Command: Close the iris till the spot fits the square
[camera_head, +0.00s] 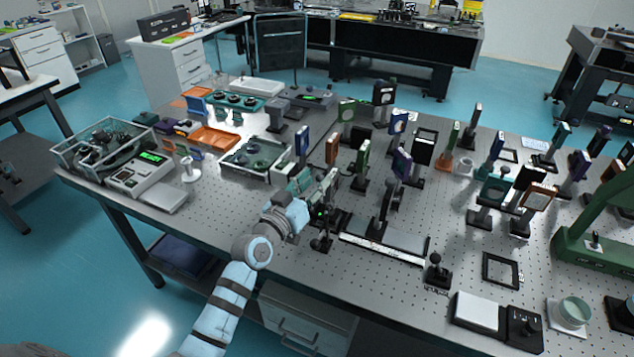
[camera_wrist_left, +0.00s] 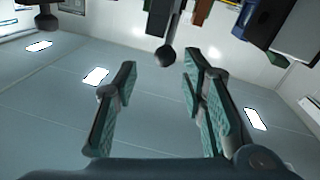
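My left gripper (camera_head: 322,188) reaches in over the near edge of the perforated optical table, among upright optic mounts. In the left wrist view its two green-padded fingers (camera_wrist_left: 160,64) are spread wide. A dark rod with a ball knob (camera_wrist_left: 166,57) shows between and beyond the fingertips; I cannot tell whether it is the iris lever, and no contact is visible. In the head view a dark round mount (camera_head: 391,198) stands right of the gripper, possibly the iris. I cannot make out the light spot or its square. My right gripper is not in view.
A long pale rail (camera_head: 382,250) and a black knobbed post (camera_head: 436,272) lie to the right of the gripper. A black square frame (camera_head: 502,270) lies further right. Several upright optics crowd the table behind. A grey box with a green display (camera_head: 140,174) stands at left.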

